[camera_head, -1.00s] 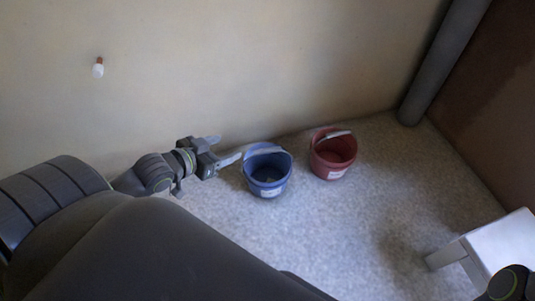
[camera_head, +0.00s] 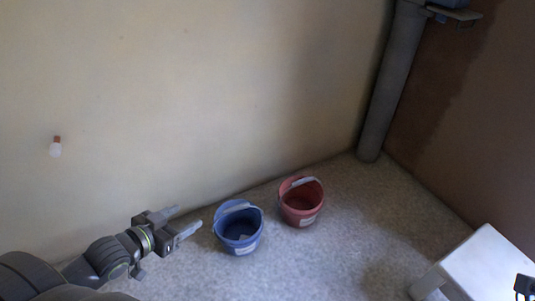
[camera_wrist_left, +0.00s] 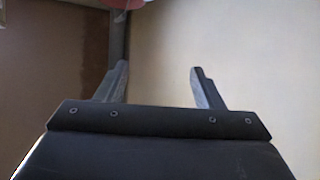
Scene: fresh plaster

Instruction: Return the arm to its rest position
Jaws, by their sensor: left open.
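My left gripper (camera_head: 188,221) reaches in from the lower left in the head view, with its fingers apart and nothing between them. Its open fingers also show in the left wrist view (camera_wrist_left: 160,82), with the plain wall behind them. The fingertips point toward a blue bucket (camera_head: 238,245) on the floor and appear to stop just left of it. Only a small dark bit of my right arm (camera_head: 523,285) shows at the right edge; its fingers cannot be made out.
A red bucket (camera_head: 300,218) stands right of the blue one. A white stool or small table (camera_head: 487,265) is at the lower right. A grey pipe (camera_head: 392,90) stands in the corner. A small fitting (camera_head: 56,148) is on the wall. Floor between buckets and stool is clear.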

